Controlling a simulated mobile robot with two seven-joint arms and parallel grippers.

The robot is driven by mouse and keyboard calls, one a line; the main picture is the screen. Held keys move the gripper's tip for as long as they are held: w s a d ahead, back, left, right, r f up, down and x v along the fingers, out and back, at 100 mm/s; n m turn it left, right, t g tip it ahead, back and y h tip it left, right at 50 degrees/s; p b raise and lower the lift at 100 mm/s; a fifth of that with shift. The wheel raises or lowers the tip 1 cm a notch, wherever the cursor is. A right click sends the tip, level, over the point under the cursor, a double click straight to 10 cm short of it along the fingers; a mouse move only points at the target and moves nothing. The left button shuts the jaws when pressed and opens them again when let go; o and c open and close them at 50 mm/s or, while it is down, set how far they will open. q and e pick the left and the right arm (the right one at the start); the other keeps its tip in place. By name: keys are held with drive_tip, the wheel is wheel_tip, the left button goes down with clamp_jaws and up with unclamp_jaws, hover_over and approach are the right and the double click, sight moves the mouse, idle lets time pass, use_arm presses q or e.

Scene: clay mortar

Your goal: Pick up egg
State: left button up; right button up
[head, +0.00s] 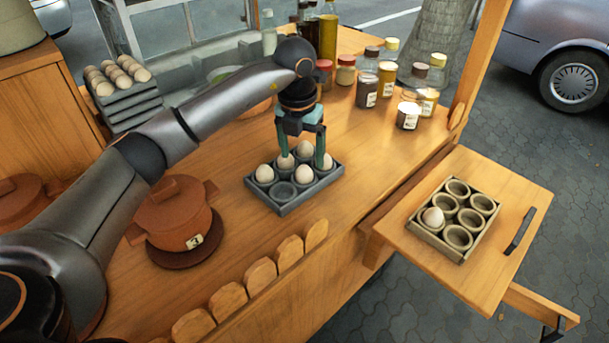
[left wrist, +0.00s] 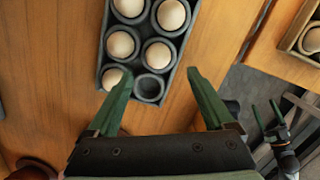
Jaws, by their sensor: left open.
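A dark grey egg tray (head: 268,203) on the counter holds several pale eggs, with one empty cup (head: 284,193) at the front. My left gripper (head: 302,150) is open above this tray, fingers pointing down, with nothing clearly held between them. In the left wrist view its fingertips (left wrist: 158,74) are spread around the empty cup's end of the tray; the left finger partly covers an egg (left wrist: 114,78). A second tray (head: 462,255) on the side shelf holds one egg (head: 433,217); its other cups are empty. My right gripper (left wrist: 268,112) shows small in the left wrist view, fingers apart.
Several jars (head: 367,90) and bottles stand behind the tray. A clay pot (head: 174,220) sits at left, and stacked cartons with eggs (head: 122,98) stand at back left. Rounded wooden slats (head: 260,275) line the front edge. Counter right of the tray is clear.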

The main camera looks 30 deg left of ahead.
sight(303, 168)
use_arm(q)
drive_tip(key=shift+w+a+f, duration=0.1)
drive_tip(key=shift+w+f, duration=0.1)
drive_tip(key=shift+f, duration=0.8)
drive_tip(key=shift+w+f, duration=0.25)
drive_tip(key=shift+f, duration=0.75)
drive_tip(key=shift+w+a+f, duration=0.1)
drive_tip(key=shift+w+f, duration=0.1)
drive_tip(key=shift+f, duration=0.8)
drive_tip(key=shift+c, duration=0.4)
drive_tip(key=shift+f, duration=0.15)
drive_tip(key=c, duration=0.8)
